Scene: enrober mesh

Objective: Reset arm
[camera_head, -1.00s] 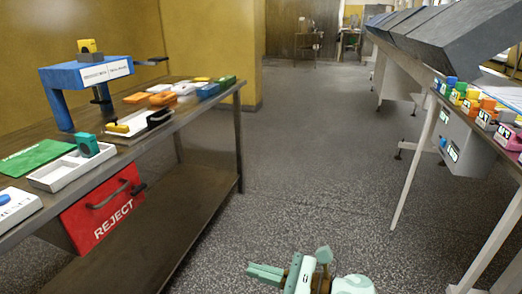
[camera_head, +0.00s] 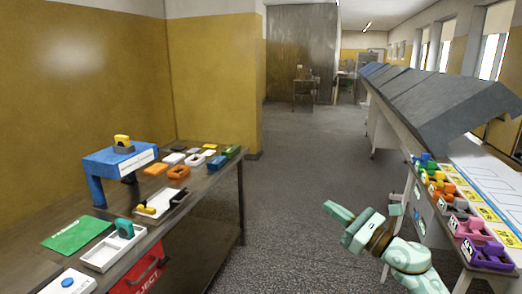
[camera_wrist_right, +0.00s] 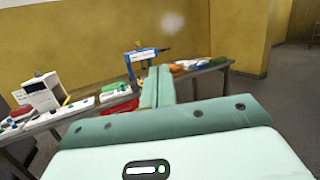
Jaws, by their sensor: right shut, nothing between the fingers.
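My right gripper (camera_head: 337,223) is at the lower right of the head view, raised over the open floor between the two tables. Its pale green fingers point to the upper left and touch nothing. In the right wrist view its fingers (camera_wrist_right: 157,87) lie together, shut and empty, with the left table behind them. My left gripper is not in the head view.
The left table (camera_head: 218,190) holds a blue stand (camera_head: 100,163), a green mat (camera_head: 77,232), white trays and several coloured parts. A red reject bin (camera_head: 140,278) hangs below. The right bench carries coloured bins (camera_head: 487,254) and grey sloped covers (camera_head: 440,105). The aisle floor (camera_head: 300,150) is clear.

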